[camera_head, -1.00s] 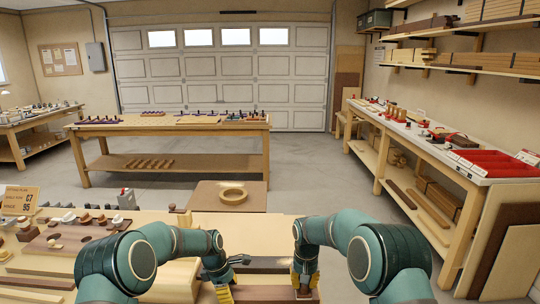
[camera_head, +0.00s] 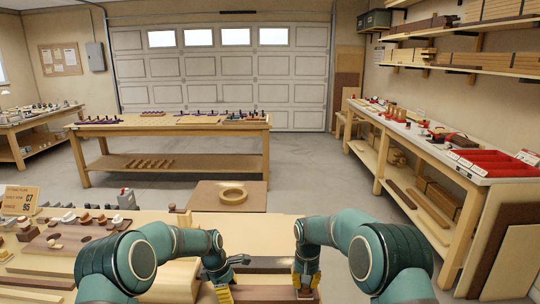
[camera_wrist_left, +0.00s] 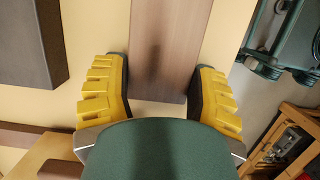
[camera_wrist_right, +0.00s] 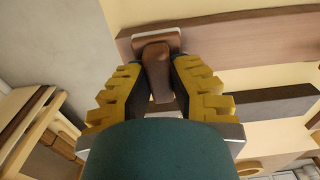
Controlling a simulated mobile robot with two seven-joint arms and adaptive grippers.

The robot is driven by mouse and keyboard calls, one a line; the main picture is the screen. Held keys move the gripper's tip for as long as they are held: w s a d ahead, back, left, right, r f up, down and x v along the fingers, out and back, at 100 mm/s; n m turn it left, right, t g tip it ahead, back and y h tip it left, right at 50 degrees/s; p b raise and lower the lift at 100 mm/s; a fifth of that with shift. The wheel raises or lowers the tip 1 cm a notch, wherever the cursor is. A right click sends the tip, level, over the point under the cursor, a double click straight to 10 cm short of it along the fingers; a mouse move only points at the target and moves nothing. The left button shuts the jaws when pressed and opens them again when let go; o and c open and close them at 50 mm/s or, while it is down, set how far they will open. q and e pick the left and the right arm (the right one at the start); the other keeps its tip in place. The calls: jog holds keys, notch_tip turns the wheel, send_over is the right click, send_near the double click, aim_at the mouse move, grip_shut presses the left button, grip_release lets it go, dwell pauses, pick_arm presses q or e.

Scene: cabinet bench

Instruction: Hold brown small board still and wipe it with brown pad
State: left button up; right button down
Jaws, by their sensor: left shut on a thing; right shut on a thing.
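The brown small board (camera_head: 262,293) lies flat on the bench at the bottom of the head view. My left gripper (camera_head: 224,293) is shut on its left end; in the left wrist view the board (camera_wrist_left: 168,45) runs between the yellow fingers (camera_wrist_left: 160,85). My right gripper (camera_head: 306,283) is over the board's right part. In the right wrist view its fingers (camera_wrist_right: 160,88) are shut on the brown pad (camera_wrist_right: 157,65), by its handle. The pad's pale-edged base is at the board (camera_wrist_right: 235,35); whether it touches is hard to tell.
A dark bar (camera_head: 268,265) lies just behind the board. A brown panel with a wooden ring (camera_head: 233,194) is farther back. Small blocks and knobs (camera_head: 85,225) stand on the left of the bench. The pale bench top between is mostly clear.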

jog(key=shift+a+r, duration=0.1)
jog(key=shift+a, duration=4.65)
jog(key=shift+d+f, duration=0.15)
jog(key=shift+d, duration=0.75)
jog(key=shift+d+f, duration=0.15)
jog(key=shift+d, duration=0.7)
jog(key=shift+d+r, duration=0.15)
jog(key=shift+d, duration=1.25)
jog(key=shift+d+r, duration=0.1)
jog(key=shift+d, duration=1.3)
jog(key=shift+d+f, duration=0.15)
jog(key=shift+d, duration=1.2)
notch_tip(320, 180, up, 11)
